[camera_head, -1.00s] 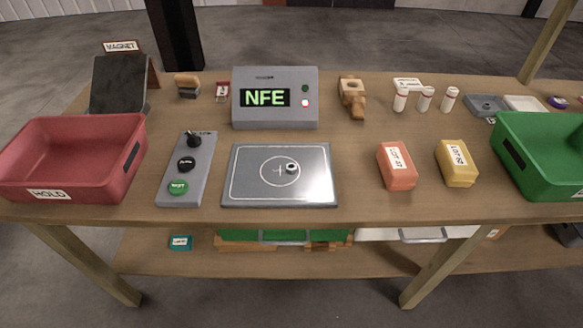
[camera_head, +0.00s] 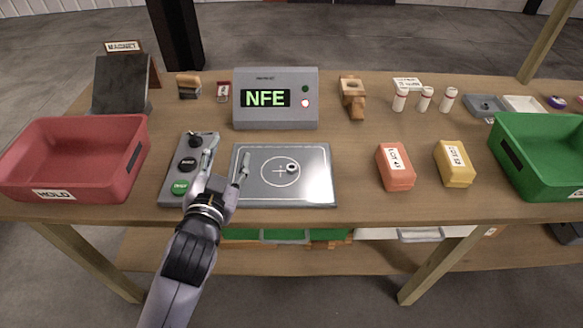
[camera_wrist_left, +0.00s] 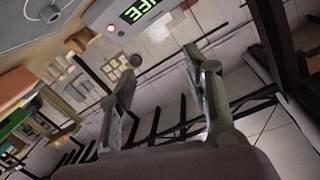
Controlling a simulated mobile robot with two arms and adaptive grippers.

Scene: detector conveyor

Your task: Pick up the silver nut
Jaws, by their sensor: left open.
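The silver nut (camera_head: 292,168) is a small ring lying on the grey detector plate (camera_head: 315,190), just right of the cross in its drawn circle. My left gripper (camera_head: 226,160) is open and empty. In the head view it appears over the left edge of the plate and the right side of the button panel, left of the nut and apart from it. Its two fingers also show in the left wrist view (camera_wrist_left: 160,68), with nothing between them. My right gripper is not in view.
The display box (camera_head: 275,112) reading NFE stands behind the plate. The button panel (camera_head: 176,165) and red HOLD bin (camera_head: 70,185) are to the left. An orange block (camera_head: 396,168), a yellow block (camera_head: 454,164) and a green bin (camera_head: 540,170) are to the right.

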